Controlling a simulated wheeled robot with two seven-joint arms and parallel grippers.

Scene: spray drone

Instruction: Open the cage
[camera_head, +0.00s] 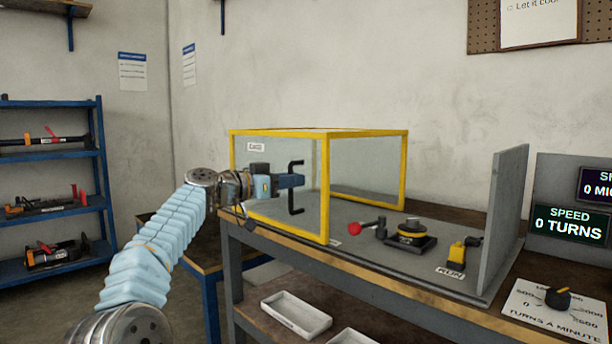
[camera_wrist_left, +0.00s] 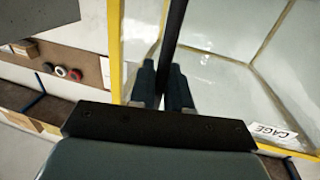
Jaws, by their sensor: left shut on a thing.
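The cage (camera_head: 323,240) is a clear box with yellow edges on the workbench, with a "CAGE" label (camera_head: 256,147) on its front panel. A black bar handle (camera_head: 296,163) stands upright at the front panel's right side. My left gripper (camera_head: 298,181) is at the handle, shut on it. In the left wrist view the two blue fingers (camera_wrist_left: 161,84) are on either side of the dark handle bar (camera_wrist_left: 174,40), beside a yellow frame edge (camera_wrist_left: 115,45). The front panel appears in line with the frame. My right gripper is not in view.
On the bench right of the cage are a red-knobbed lever (camera_head: 356,228), a black and yellow device (camera_head: 411,234) and a yellow switch (camera_head: 457,255). A grey upright panel (camera_head: 506,222) stands beyond them. White trays (camera_head: 296,314) sit below. A blue shelf (camera_head: 100,160) is at left.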

